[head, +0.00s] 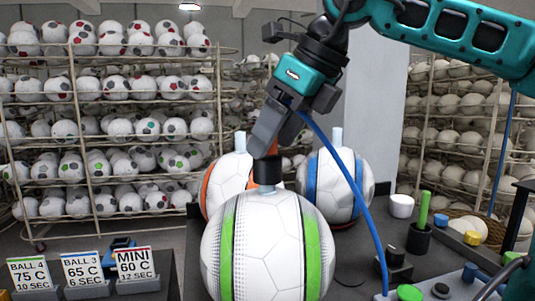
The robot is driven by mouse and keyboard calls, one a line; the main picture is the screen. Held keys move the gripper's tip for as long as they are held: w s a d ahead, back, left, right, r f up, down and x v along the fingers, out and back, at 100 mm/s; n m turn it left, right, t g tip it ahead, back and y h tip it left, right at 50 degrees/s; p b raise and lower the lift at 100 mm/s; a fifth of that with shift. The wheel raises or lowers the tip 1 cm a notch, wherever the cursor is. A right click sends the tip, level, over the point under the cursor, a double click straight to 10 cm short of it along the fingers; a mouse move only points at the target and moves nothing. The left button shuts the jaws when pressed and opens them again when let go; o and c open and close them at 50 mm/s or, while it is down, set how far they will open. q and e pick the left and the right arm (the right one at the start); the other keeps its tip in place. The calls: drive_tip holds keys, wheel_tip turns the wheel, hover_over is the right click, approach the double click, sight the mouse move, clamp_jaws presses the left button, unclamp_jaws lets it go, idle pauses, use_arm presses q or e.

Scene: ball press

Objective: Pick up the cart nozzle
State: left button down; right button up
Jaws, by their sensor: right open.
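My right gripper (266,142) reaches down from the upper right, its jaws open, over the front ball. A short black cylinder, which looks like the nozzle (268,171), is directly below the fingers. It sits over a pale tube (267,189) on top of the white ball with green stripes (268,250). A blue hose (352,180) rises from the front right and disappears behind the gripper; where it ends is hidden. I cannot tell whether the fingers touch the black cylinder. My left gripper is not clearly visible.
An orange-striped ball (222,178) and a blue-striped ball (350,195) stand behind, with pale tubes on top. On the right are a white cup (401,206), a black holder with a green stick (418,238) and small blocks. Sign cards (83,270) stand lower left. Ball racks fill the back.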

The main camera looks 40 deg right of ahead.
drive_tip(key=x, duration=0.4)
drive_tip(key=shift+w+a+f, duration=0.15)
drive_tip(key=shift+w+f, duration=0.05)
drive_tip(key=shift+f, duration=0.05)
drive_tip(key=c, duration=1.1)
